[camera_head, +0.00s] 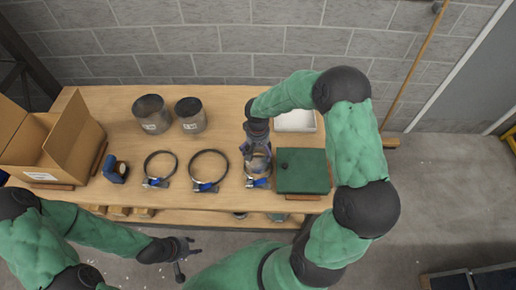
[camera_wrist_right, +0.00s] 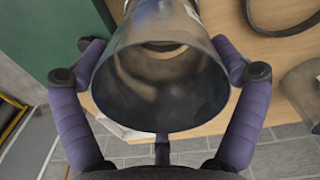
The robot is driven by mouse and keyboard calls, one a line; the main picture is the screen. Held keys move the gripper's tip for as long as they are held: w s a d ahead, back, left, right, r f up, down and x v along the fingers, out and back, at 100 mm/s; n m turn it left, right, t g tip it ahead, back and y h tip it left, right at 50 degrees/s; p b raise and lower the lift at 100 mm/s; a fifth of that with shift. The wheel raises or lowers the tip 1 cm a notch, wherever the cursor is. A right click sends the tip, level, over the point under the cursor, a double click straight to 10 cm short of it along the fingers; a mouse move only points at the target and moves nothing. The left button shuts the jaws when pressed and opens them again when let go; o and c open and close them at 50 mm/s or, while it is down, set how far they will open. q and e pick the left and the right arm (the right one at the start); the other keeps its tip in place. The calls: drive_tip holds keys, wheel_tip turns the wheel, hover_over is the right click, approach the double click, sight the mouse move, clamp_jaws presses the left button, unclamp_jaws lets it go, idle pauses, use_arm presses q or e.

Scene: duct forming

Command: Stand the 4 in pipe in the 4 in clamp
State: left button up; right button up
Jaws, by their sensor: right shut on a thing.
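The 4 in pipe (camera_head: 259,163), a grey metal tube, is in my right gripper (camera_head: 257,150) at the right clamp on the table. In the right wrist view the pipe (camera_wrist_right: 160,95) sits between the purple fingers of my right gripper (camera_wrist_right: 160,80), its open end facing the camera. The right clamp (camera_head: 258,183), taken as the 4 in clamp, shows its blue-handled latch below the pipe; its ring is mostly hidden. I cannot tell whether the pipe's lower end is inside the ring or above it. My left gripper (camera_head: 184,257) is empty, fingers apart, off the table's front edge.
Two larger rings, a middle clamp (camera_head: 209,168) and a left clamp (camera_head: 160,166), lie left of it. Two upright pipes (camera_head: 152,114) (camera_head: 191,115) stand behind. A green box (camera_head: 303,171) is close on the right, a white tray (camera_head: 295,121) behind, a cardboard box (camera_head: 50,145) far left.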

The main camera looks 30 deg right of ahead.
drive_tip(key=shift+f+b, duration=2)
drive_tip(key=shift+f, duration=0.4)
drive_tip(key=o, duration=0.9)
drive_tip(key=shift+c, duration=0.2)
wheel_tip(320, 180, up, 12)
drive_tip(key=shift+a, duration=0.1)
